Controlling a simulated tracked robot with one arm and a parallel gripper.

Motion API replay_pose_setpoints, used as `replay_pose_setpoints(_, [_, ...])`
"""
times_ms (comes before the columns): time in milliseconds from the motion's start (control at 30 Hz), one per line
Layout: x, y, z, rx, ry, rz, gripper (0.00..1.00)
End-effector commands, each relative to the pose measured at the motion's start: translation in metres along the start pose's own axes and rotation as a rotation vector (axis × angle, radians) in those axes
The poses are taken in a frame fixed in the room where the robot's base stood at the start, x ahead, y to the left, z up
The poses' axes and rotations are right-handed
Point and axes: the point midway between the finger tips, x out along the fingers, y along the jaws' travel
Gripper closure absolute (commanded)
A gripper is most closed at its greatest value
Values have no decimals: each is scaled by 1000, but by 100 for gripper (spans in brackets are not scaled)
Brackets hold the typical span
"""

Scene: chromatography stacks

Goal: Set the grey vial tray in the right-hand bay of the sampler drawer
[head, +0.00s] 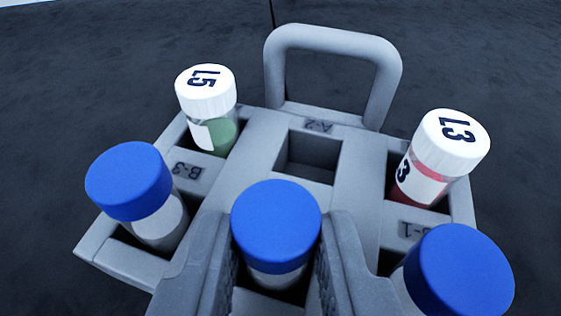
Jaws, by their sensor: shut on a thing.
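The grey vial tray (246,160) fills the middle of the head view, with a raised loop handle (332,40) at its far side. Vials stand in it: a white-capped L5 vial (207,92) far left, a white-capped L3 vial (451,140) far right, and blue-capped vials at near left (130,182), near middle (276,222) and near right (459,270). The far middle slot (311,152) is empty.
A dark, plain surface (90,60) lies around and beyond the tray, with a thin seam at the top. Nothing else stands on it in view. The sampler drawer and its bays are not in view.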

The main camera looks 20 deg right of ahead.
Motion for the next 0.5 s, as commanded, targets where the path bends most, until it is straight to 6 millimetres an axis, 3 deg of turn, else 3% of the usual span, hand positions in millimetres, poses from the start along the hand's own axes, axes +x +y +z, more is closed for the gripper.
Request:
replay_pose_setpoints(100, [16, 1, -4, 1, 2, 0, 100])
replay_pose_setpoints(333, [27, 1, -8, 0, 1, -1, 100])
replay_pose_setpoints(500, [33, 1, 7, -1, -2, 0, 100])
